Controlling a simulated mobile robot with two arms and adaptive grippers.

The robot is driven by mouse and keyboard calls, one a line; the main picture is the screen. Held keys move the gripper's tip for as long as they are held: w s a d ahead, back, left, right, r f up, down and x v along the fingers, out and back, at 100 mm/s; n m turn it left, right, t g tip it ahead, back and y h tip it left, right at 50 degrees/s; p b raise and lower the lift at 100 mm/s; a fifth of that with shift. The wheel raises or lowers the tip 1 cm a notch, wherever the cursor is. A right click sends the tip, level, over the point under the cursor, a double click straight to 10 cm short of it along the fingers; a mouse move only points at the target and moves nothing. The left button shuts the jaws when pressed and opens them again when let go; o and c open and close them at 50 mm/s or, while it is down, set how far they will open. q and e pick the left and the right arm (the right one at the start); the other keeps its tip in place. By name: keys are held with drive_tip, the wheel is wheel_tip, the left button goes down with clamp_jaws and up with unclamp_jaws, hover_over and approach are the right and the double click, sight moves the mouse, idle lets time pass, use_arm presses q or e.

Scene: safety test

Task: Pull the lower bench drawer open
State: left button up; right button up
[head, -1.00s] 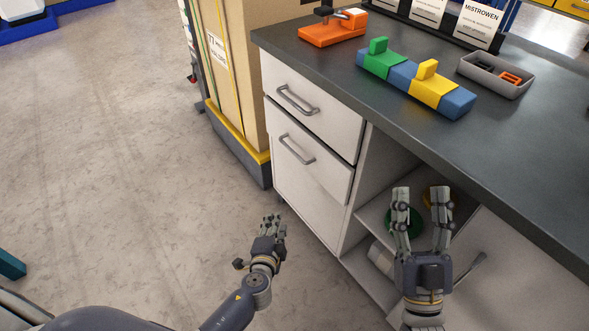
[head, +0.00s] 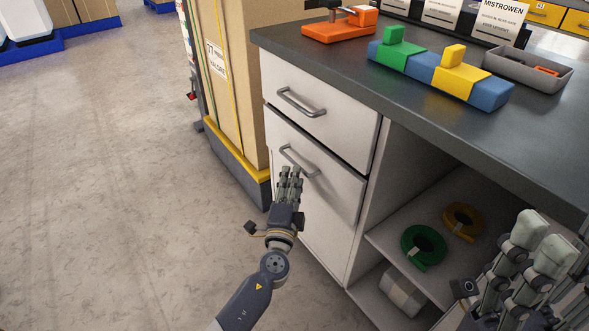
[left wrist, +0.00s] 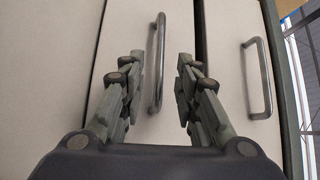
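The lower drawer (head: 335,188) is a pale front in the bench, closed as far as I can tell. Its grey bar handle (head: 288,153) is partly covered by my left gripper (head: 291,172) in the head view. In the left wrist view, that handle (left wrist: 157,50) lies between the two spread fingers of my left gripper (left wrist: 161,70), which is open. I cannot tell whether the fingers touch the bar. My right gripper (head: 543,240) is at the lower right, before the open shelves, partly cut off, its fingers apart and empty.
The upper drawer (head: 345,120), with its own handle (head: 300,103), is closed above. The dark benchtop (head: 410,110) overhangs the front. A tall box (head: 232,90) on a pallet stands left of the bench. Open shelves hold green tape (head: 408,243) and yellow tape (head: 453,216). The floor is clear at left.

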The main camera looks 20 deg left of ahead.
use_arm(q)
drive_tip(key=w, duration=0.4)
drive_tip(key=shift+w+a+r, duration=0.3)
drive_tip(key=shift+w, duration=0.05)
clamp_jaws()
